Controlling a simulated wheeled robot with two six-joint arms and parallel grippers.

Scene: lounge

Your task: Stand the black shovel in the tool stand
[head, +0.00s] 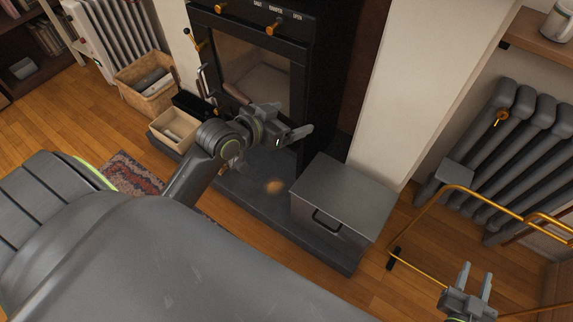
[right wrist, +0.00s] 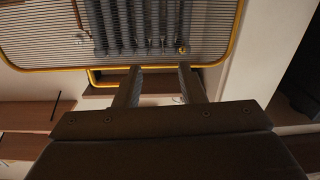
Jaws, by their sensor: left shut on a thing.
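My left gripper (head: 299,133) is in front of the black stove, above the dark hearth, with its fingers pointing right. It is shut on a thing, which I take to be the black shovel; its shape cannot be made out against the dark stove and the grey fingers. The tool stand (head: 190,104) is low and black at the stove's left side, to the left of my left gripper, with brass-knobbed tools above it. My right gripper (head: 478,279) is open and empty at the lower right; its spread fingers also show in the right wrist view (right wrist: 160,84).
A grey lidded box (head: 345,187) stands on the hearth (head: 240,195), right of my left gripper. A small open box (head: 175,130) and a wicker basket (head: 146,82) stand left. A brass rail (head: 480,203) and a radiator (head: 500,150) are near my right gripper.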

